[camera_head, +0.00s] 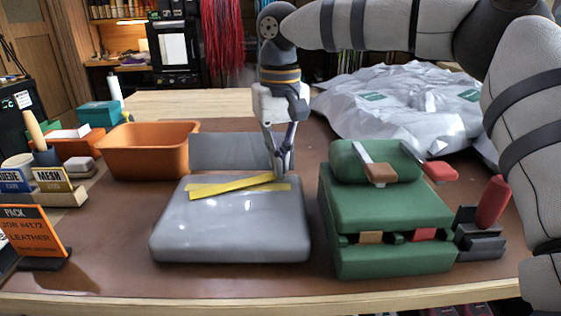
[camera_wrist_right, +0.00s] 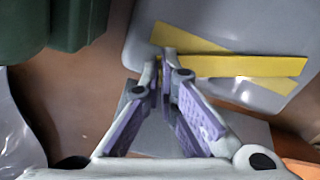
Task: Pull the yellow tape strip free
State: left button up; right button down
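Two yellow strips cross on top of the closed grey case (camera_head: 230,235). One yellow tape strip (camera_head: 225,188) lies uppermost and slants up to my right gripper (camera_head: 283,172). It also shows in the right wrist view (camera_wrist_right: 240,66), with its end between the fingertips (camera_wrist_right: 163,60). The other strip (camera_wrist_right: 190,42) lies flat beneath it on the lid. My right gripper is shut on the end of the upper strip, above the case's far right edge. How far the strip is stuck down I cannot tell. My left gripper is not in view.
A green case (camera_head: 385,205) with straps and brushes stands close to the right. A grey panel (camera_head: 225,152) is behind the grey case. An orange bin (camera_head: 150,155) stands at the back left, and crumpled silver sheeting (camera_head: 400,110) at the back right. Bare brown mat lies left of the case.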

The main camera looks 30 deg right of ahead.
jog(key=shift+r, duration=2.25)
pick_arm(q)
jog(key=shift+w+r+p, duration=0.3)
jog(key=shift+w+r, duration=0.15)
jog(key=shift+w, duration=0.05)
pick_arm(e)
jog(key=shift+r, duration=1.2)
jog(key=shift+r, duration=2)
